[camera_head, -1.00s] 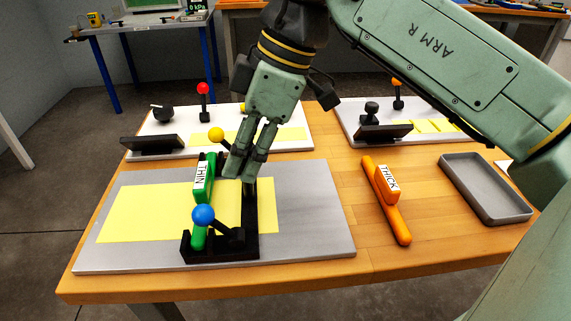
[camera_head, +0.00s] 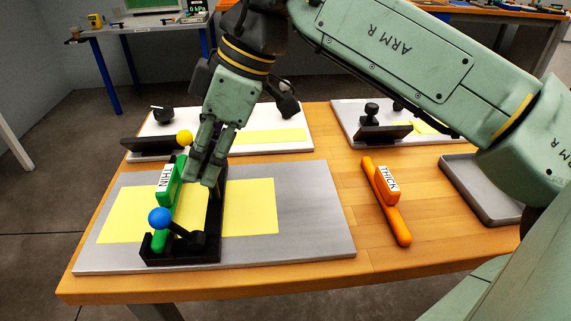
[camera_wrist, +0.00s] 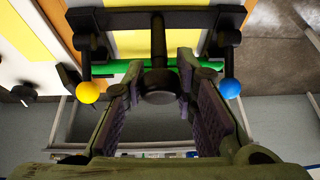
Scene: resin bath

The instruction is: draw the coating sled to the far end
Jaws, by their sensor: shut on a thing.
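The coating sled (camera_head: 180,256) is a black frame on a grey plate (camera_head: 315,220), over a yellow sheet (camera_head: 255,208), left of the sheet's middle. A green bar labelled THIN (camera_head: 172,188) lies across the frame. Levers with a blue ball (camera_head: 159,217) and a yellow ball (camera_head: 185,138) are at its near and far ends. My gripper (camera_head: 202,180) is over the sled's right side. In the wrist view its fingers are closed around the sled's black upright handle (camera_wrist: 159,86). The head view hides the handle behind the fingers.
An orange bar labelled THICK (camera_head: 386,200) lies on the wooden table (camera_head: 345,290), with a grey tray (camera_head: 468,190) right of it. Two more white plates with yellow sheets and black fixtures (camera_head: 150,145) (camera_head: 385,132) stand behind.

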